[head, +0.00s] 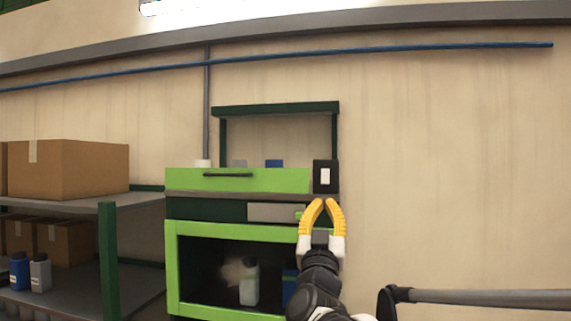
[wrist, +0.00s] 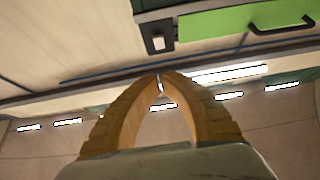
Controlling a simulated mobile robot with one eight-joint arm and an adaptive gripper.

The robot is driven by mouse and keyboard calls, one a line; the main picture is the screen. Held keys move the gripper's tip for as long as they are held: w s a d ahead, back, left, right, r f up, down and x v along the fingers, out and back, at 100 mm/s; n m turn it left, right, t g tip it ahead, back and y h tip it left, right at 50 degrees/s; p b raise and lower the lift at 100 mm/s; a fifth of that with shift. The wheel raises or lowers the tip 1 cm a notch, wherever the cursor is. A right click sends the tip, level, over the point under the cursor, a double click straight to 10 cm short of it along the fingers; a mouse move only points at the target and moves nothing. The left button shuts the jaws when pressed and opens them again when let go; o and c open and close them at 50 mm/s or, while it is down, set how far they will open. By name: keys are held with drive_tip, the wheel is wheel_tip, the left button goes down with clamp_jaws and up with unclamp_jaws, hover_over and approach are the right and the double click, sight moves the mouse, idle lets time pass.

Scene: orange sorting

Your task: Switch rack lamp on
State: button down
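A light switch, a white rocker (head: 325,176) on a black plate (head: 317,188), is at the right end of the green rack (head: 180,180). The wrist view shows the same white rocker (wrist: 158,43) and plate at the top, with the green drawer front (wrist: 215,25) to its right. My gripper (head: 325,203) has yellow-orange fingers and appears just below the switch in the head view. In the wrist view the fingertips (wrist: 160,76) meet, with nothing between them, and appear apart from the switch. I cannot make out which part is the rack lamp or whether it is lit.
The rack's green-framed lower compartment (head: 172,265) holds a pale bottle (head: 249,283). A grey shelf (head: 75,203) with cardboard boxes (head: 82,168) and bottles stands at the left. A grey bar (head: 490,298) lies at the lower right. The wall (head: 450,170) right of the switch is bare.

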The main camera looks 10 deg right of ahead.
sight(328, 173)
drive_tip(key=shift+d+r, duration=0.1)
drive_tip(key=shift+r, duration=0.15)
drive_tip(key=p+x, duration=0.1)
drive_tip(key=x, duration=0.3)
drive_tip(key=f+p+x, duration=0.1)
drive_tip(key=x, duration=0.3)
drive_tip(key=w+p+x, duration=0.1)
drive_tip(key=p+x, duration=0.1)
drive_tip(key=x, duration=0.2)
drive_tip(key=shift+w+d+f, duration=0.1)
drive_tip(key=shift+d+f, duration=0.2)
drive_tip(key=shift+d, duration=0.1)
drive_tip(key=shift+w+d+f, duration=0.15)
drive_tip(key=shift+w, duration=0.2)
